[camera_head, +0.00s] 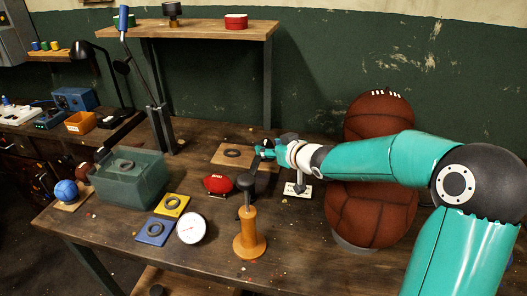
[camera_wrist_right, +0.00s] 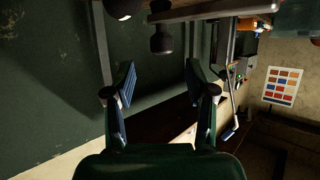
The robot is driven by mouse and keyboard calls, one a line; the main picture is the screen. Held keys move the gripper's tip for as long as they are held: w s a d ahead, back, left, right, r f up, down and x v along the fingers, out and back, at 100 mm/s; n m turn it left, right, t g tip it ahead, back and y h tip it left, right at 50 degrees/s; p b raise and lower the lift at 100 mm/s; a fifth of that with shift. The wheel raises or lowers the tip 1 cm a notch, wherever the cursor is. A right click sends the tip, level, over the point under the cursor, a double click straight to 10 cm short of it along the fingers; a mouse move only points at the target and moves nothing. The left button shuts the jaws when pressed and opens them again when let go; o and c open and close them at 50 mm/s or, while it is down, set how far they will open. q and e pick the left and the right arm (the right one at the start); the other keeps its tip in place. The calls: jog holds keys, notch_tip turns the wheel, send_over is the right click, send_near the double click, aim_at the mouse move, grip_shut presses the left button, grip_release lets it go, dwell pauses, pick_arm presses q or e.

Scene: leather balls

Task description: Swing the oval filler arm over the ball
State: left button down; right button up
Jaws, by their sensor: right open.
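In the right wrist view the blue-tipped arm (camera_wrist_right: 231,128) shows inverted, right of the fingers. My right gripper (camera_head: 262,151) is above the bench behind the red ball, apart from both. Its fingers (camera_wrist_right: 160,85) are open and empty.
Two large brown leather balls (camera_head: 372,212) are stacked behind my right arm. A greenish box (camera_head: 128,180), a white gauge (camera_head: 190,228) and a yellow plate (camera_head: 172,205) occupy the left half. A raised shelf (camera_head: 200,32) stands behind.

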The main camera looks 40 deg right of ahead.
aim_at(261, 145)
jog(key=x, duration=0.6)
jog(key=shift+w+a+f, duration=0.1)
jog(key=shift+w, duration=0.25)
grip_shut()
